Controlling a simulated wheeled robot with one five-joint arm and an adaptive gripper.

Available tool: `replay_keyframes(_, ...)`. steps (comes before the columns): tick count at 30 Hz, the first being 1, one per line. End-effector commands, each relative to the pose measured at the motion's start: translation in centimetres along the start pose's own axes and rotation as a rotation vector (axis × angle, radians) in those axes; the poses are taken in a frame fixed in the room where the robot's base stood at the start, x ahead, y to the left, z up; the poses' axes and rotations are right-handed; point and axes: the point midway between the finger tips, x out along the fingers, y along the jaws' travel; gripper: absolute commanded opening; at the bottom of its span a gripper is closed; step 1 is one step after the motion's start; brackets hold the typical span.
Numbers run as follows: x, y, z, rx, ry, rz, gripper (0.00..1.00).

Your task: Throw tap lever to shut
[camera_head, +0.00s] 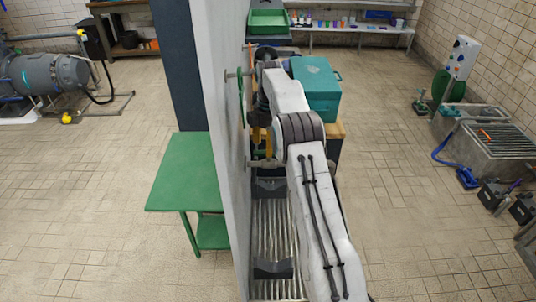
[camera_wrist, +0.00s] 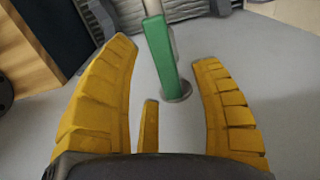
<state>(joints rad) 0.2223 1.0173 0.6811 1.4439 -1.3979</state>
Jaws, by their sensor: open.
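A green bar (camera_wrist: 157,45), which looks like the tap lever, stands out in the wrist view. Its lower end is beside a round grey fitting on the pale grey wall. My gripper (camera_wrist: 166,56) has its yellow fingers spread wide, one on each side of the bar, with a gap to it on both sides. I cannot tell how deep the bar lies between the fingers. In the head view my gripper (camera_head: 260,136) is close to the wall, partly hidden by my arm. Green parts (camera_head: 240,100) show there on the wall beside it.
The pale wall (camera_head: 222,130) stands close along my arm's left side. A teal box (camera_head: 316,88) on a wooden cabinet is close to its right. A green table (camera_head: 185,172) stands beyond the wall. The tiled floor to the right (camera_head: 390,210) is clear.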

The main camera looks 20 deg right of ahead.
Motion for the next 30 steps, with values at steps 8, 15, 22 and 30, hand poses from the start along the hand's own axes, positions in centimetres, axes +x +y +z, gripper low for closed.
replay_keyframes(8,2.9,-0.1,0.0,0.001,0.000,-0.001,0.58)
replay_keyframes(15,3.8,0.0,0.0,0.001,0.000,0.001,0.58)
replay_keyframes(22,3.8,0.0,0.0,0.001,0.000,0.001,0.58)
replay_keyframes(30,3.8,0.0,0.0,0.001,0.000,0.001,0.39)
